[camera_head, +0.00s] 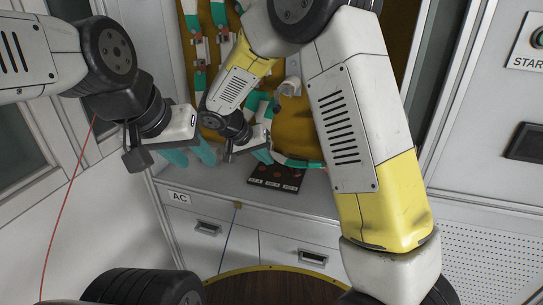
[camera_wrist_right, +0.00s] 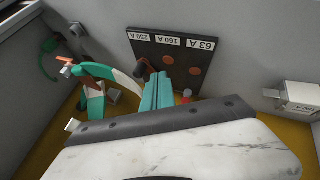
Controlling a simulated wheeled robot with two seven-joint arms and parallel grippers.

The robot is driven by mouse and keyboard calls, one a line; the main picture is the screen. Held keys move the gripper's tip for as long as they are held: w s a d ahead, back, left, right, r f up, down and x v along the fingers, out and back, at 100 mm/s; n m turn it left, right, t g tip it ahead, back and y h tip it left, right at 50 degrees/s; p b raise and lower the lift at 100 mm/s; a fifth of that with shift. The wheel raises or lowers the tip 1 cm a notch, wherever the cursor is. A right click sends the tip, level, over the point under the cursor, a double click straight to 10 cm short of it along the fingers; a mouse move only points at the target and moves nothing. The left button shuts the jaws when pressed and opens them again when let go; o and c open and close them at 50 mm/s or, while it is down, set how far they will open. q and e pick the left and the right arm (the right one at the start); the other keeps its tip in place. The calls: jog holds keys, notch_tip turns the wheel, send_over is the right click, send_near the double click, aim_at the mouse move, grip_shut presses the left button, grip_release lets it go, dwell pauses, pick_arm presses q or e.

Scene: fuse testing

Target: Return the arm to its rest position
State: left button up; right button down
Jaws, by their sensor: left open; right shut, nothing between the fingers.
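My left gripper (camera_head: 190,156) is at the left of the head view, its teal fingers spread and empty, in front of the cabinet. My right arm (camera_head: 345,120) comes up from the lower right, bends at the top and reaches down into the cabinet. My right gripper (camera_head: 264,157) is just above the black fuse board (camera_head: 276,177); its teal fingers are shut together with nothing between them. The right wrist view shows the shut fingers (camera_wrist_right: 157,92) in front of the board (camera_wrist_right: 150,50), which has labels 63 A, 160 A and 250 A and several reddish round spots.
Behind is the cabinet's orange-brown back panel (camera_head: 300,115) with teal-and-white tubes (camera_head: 192,40). Drawers marked AC (camera_head: 179,197) are below the grey counter (camera_head: 310,200). A START panel (camera_head: 525,62) is at the right. A pale box (camera_wrist_right: 300,97) stands right of the fingers.

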jog(key=s+d+r+y, duration=0.2)
jog(key=s+d+r, duration=0.3)
jog(key=s, duration=0.3)
jog(key=s+d+r+n+t+y, duration=0.1)
jog(key=s+d+r+y, duration=0.2)
jog(key=s+d+r, duration=0.2)
jog(key=s+d+r+y, duration=0.2)
jog(key=s+d+r, duration=0.3)
jog(key=s, duration=0.6)
jog(key=shift+d+r+n+y, duration=0.3)
jog(key=shift+r+y, duration=0.1)
jog(key=shift+r, duration=0.15)
